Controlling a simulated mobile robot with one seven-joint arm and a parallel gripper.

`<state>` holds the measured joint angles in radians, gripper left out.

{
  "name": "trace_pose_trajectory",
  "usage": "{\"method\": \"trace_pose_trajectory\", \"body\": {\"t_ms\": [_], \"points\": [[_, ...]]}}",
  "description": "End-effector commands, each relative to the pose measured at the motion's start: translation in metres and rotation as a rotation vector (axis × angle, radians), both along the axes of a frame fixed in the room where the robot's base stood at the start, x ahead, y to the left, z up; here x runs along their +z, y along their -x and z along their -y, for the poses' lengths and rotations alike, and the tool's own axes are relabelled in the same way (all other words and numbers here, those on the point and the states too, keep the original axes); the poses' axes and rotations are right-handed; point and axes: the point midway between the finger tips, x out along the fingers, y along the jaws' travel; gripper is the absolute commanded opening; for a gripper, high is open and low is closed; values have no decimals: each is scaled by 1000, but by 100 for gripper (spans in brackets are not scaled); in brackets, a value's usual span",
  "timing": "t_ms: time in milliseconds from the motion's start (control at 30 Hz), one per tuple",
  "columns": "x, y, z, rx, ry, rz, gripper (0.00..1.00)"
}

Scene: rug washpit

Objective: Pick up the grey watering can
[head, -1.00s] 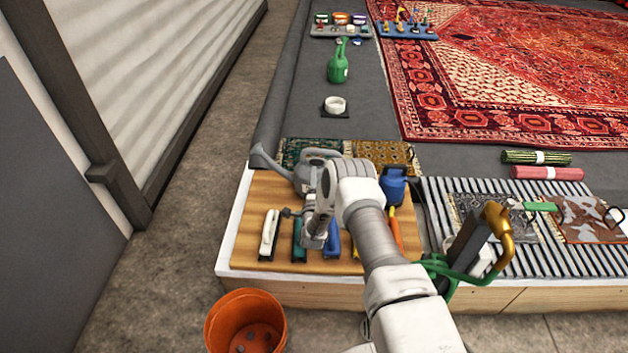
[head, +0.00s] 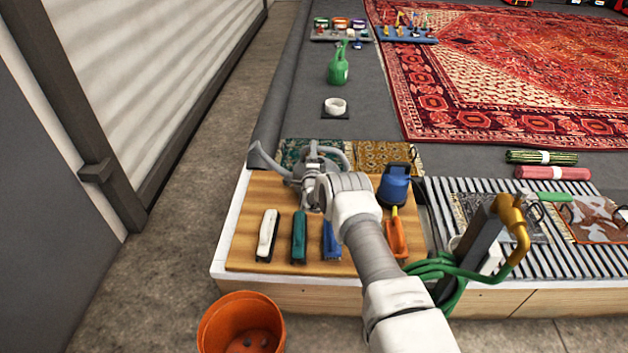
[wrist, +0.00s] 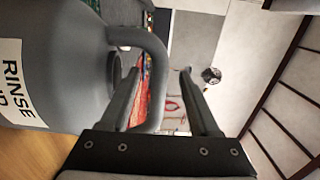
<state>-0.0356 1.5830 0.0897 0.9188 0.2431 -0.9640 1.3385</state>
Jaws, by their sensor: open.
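The grey watering can (head: 272,164) stands at the back left of the wooden board, its spout pointing left. My gripper (head: 313,158) is at the can in the head view and hides part of its body. In the wrist view the can (wrist: 72,45) fills the left side, with a white label reading "RINSE". Its looped handle runs between the two spread fingers of my gripper (wrist: 163,70). The fingers are open, with a gap on the right side of the handle. I cannot tell whether the left finger touches the handle.
A blue container (head: 395,184) stands right of the can. Several brushes, including a white one (head: 267,235) and a teal one (head: 299,236), lie in front. A hose and brass tap (head: 512,222) stand at the right. An orange bucket (head: 240,325) is on the floor.

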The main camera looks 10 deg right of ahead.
Motion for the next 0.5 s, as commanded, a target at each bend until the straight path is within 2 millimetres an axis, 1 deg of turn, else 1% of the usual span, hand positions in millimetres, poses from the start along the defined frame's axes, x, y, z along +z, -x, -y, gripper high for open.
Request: {"method": "trace_pose_trajectory", "body": {"t_ms": [100, 333, 467, 500], "points": [[0, -4, 1, 0, 0, 1, 62], [1, -5, 1, 0, 0, 0, 62], [0, -5, 1, 0, 0, 0, 39], [0, -5, 1, 0, 0, 0, 32]]}}
